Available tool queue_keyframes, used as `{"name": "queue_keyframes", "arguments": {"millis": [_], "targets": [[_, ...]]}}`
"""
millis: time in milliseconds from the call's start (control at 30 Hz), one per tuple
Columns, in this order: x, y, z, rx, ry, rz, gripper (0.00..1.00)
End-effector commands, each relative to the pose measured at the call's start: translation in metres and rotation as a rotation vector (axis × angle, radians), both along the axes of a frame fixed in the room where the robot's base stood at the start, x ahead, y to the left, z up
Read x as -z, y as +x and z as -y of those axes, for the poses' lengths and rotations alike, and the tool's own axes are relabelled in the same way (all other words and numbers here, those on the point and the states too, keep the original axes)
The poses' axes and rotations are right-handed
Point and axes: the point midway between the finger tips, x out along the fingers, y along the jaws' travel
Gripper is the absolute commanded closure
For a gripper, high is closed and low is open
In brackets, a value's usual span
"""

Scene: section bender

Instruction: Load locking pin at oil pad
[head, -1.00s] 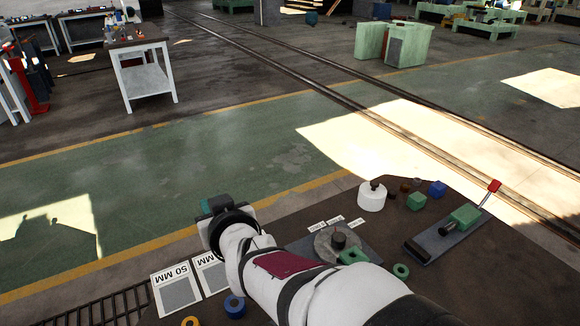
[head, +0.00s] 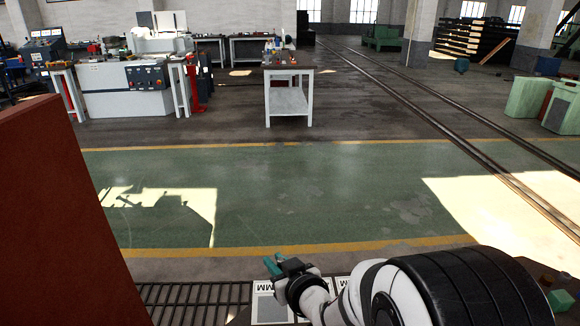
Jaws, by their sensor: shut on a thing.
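My gripper (head: 273,265), with teal fingers, is at the bottom centre of the head view, over the far edge of the bench. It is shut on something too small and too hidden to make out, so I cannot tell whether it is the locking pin. I cannot make out an oil pad. A white-edged label plate (head: 270,309) with "MM" lettering lies just below my gripper in the picture, partly cut off by the frame.
A dark grating (head: 190,294) runs left of the label plate. A large red-brown panel (head: 65,220) fills the left side. A green block (head: 560,300) sits at the lower right. My arm hides much of the bench. The green floor (head: 290,200) beyond is clear.

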Motion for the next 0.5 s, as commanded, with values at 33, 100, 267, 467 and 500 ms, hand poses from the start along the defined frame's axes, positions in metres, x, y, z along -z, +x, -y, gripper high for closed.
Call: {"name": "queue_keyframes", "arguments": {"millis": [33, 100, 267, 467, 500], "targets": [[0.024, -0.002, -0.020, -0.074, 0.000, -0.012, 1.00], [0.051, -0.009, -0.047, -0.177, 0.000, -0.008, 1.00], [0.091, -0.031, -0.087, -0.339, 0.001, -0.004, 1.00], [0.109, -0.041, -0.100, -0.395, -0.001, 0.001, 1.00], [0.114, -0.041, -0.100, -0.394, 0.000, 0.001, 1.00]]}}
